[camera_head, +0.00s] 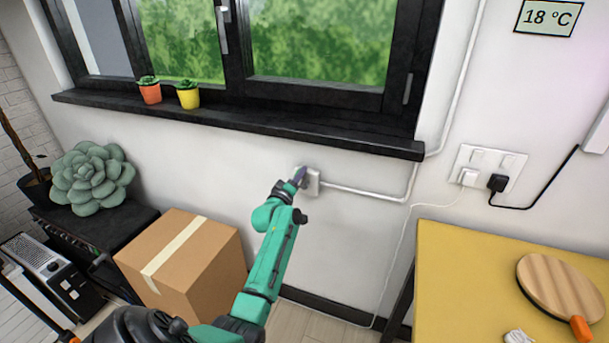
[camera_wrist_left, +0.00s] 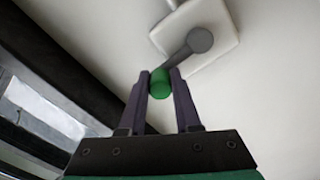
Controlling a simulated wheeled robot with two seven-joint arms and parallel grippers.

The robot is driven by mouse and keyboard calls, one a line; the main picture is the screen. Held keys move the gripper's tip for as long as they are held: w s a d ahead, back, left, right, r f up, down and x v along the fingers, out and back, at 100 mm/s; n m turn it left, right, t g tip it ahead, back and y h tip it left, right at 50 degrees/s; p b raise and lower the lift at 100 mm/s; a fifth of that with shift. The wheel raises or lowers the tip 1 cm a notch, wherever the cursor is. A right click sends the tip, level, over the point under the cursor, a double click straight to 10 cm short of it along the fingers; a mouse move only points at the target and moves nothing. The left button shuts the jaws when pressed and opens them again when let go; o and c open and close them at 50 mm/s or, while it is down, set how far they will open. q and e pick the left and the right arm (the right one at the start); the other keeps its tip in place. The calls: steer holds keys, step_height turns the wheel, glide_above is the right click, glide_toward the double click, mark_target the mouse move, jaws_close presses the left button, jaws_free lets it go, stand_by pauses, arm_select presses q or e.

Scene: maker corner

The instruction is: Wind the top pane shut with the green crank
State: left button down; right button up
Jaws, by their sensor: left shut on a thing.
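The green crank knob (camera_wrist_left: 160,84) is between the two fingers of my left gripper (camera_wrist_left: 161,86), which is shut on it. A grey crank arm (camera_wrist_left: 188,49) runs from the knob up to a pivot on a white wall box (camera_wrist_left: 222,32). In the head view the box (camera_head: 313,182) is on the wall below the sill, and my left gripper (camera_head: 299,176) reaches it, hiding the crank. The window pane (camera_head: 322,42) stands above in a dark frame; its top edge is out of view. My right gripper is not in view.
The black sill (camera_head: 250,123) juts out above the box, with an orange pot (camera_head: 150,94) and a yellow pot (camera_head: 189,98) on it. A cardboard box (camera_head: 185,265) stands below left. A white conduit (camera_head: 365,193) runs right. A yellow table (camera_head: 470,270) is at right.

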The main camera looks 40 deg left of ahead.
arm_select(q)
steer(key=shift+s+a+f+n, duration=0.1)
steer(key=shift+s+a+n, duration=0.1)
steer(key=shift+a+n, duration=0.55)
steer(key=shift+s+a+n, duration=0.15)
steer(key=shift+a+n, duration=0.15)
steer(key=shift+n, duration=0.8)
steer(key=shift+s+a+f+n, duration=0.1)
steer(key=shift+s+a+n, duration=0.1)
steer(key=shift+a+n, duration=0.55)
steer(key=shift+d+n, duration=0.2)
steer(key=shift+n, duration=0.1)
steer(key=c, duration=0.7)
jaws_free()
steer(key=shift+o, duration=0.5)
steer(key=shift+f, duration=0.1)
